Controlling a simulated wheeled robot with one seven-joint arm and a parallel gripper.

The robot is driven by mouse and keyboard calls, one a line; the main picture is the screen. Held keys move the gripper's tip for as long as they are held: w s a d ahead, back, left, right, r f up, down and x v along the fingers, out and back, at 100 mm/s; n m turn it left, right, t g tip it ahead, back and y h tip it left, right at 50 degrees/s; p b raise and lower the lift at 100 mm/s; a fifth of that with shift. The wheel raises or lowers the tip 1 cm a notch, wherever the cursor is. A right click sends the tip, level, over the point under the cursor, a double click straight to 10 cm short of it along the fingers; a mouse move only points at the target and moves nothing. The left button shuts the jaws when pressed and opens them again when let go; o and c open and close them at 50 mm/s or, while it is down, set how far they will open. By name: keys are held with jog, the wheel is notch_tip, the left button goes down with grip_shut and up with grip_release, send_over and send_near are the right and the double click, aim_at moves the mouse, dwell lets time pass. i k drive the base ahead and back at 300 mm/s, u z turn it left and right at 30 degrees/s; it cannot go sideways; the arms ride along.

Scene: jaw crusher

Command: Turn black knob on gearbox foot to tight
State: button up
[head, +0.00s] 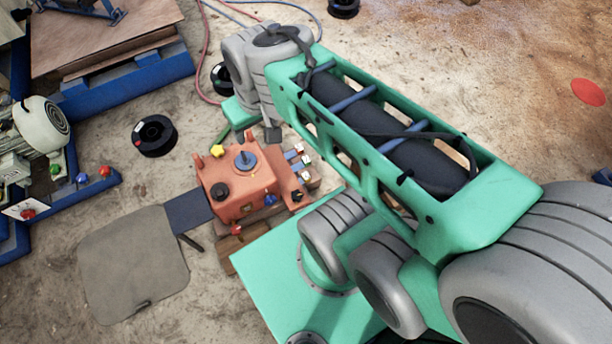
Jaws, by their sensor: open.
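The orange gearbox (250,180) sits on the floor left of centre in the head view. A small black knob (297,196) is at its right edge, low by the foot. A larger round black part (219,191) is on its upper face at the left. Which way the small knob is turned is too small to tell. My gripper (247,132) is at the far end of my green and grey arm, just behind the gearbox in the picture. It is open, looks empty and appears apart from the knob. My arm partly hides it.
Yellow (217,151), blue (270,200) and red (236,230) knobs are around the gearbox. Several small blue-and-white parts (299,157) stick out at its right. A grey mat (135,265) and a black spool (155,136) lie left. A blue-framed machine (65,190) stands far left.

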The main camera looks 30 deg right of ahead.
aim_at(296, 196)
jog(key=u, duration=0.95)
jog(key=k, duration=0.6)
jog(key=z, duration=1.15)
